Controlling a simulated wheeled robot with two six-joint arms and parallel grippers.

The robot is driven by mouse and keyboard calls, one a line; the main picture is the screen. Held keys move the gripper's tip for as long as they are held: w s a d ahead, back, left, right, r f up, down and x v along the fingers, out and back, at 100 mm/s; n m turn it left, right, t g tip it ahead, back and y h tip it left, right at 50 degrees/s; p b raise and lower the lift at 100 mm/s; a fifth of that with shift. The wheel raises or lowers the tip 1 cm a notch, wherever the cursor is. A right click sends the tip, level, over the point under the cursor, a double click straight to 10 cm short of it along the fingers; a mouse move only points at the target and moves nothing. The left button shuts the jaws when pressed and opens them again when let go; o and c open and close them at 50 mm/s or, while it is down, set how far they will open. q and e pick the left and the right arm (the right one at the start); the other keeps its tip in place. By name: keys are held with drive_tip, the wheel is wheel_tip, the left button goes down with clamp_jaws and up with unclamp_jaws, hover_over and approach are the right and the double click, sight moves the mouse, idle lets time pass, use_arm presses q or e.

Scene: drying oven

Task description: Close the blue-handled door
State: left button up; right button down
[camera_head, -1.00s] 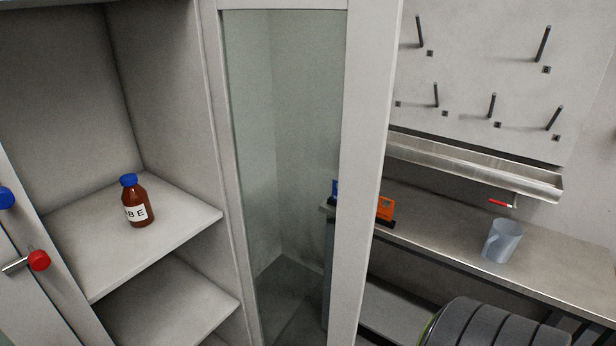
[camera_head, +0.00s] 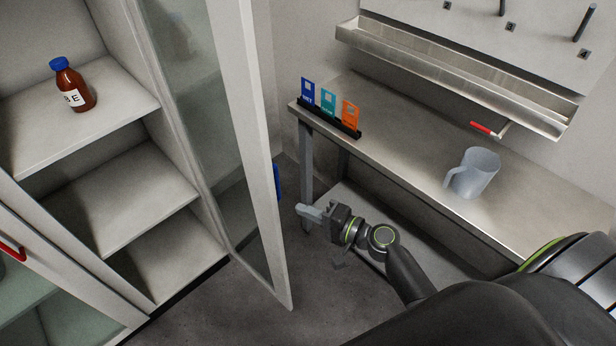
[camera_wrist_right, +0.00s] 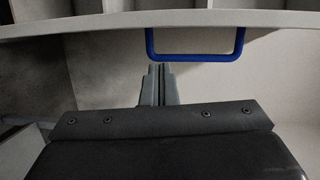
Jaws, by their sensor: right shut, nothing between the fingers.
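The open glass door (camera_head: 262,150) stands swung out from the cabinet, its frame running down the middle of the head view. Its blue handle (camera_head: 277,181) shows as a small piece past the door's edge. In the right wrist view the blue handle (camera_wrist_right: 196,57) is a whole U-shaped bar on the door's edge. My right gripper (camera_head: 305,212) is shut and empty, to the right of the door near the handle. In the right wrist view my right gripper (camera_wrist_right: 160,70) points at the left part of the handle; whether it touches is unclear. My left gripper is not in view.
A brown bottle (camera_head: 73,86) with a blue cap stands on the cabinet shelf. A second door with a red handle (camera_head: 12,249) is at the left. A steel bench (camera_head: 400,150) with a mug (camera_head: 474,173) and coloured cards (camera_head: 328,104) lies right of the door.

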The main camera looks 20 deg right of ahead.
drive_tip(key=w+a+r+y+p, duration=0.1)
drive_tip(key=w+a+r+p, duration=0.2)
drive_tip(key=w+a, duration=0.3)
drive_tip(key=shift+w+a+r+t, duration=0.3)
drive_tip(key=shift+w+r, duration=0.25)
drive_tip(key=shift+w, duration=0.45)
drive_tip(key=shift+s, duration=0.1)
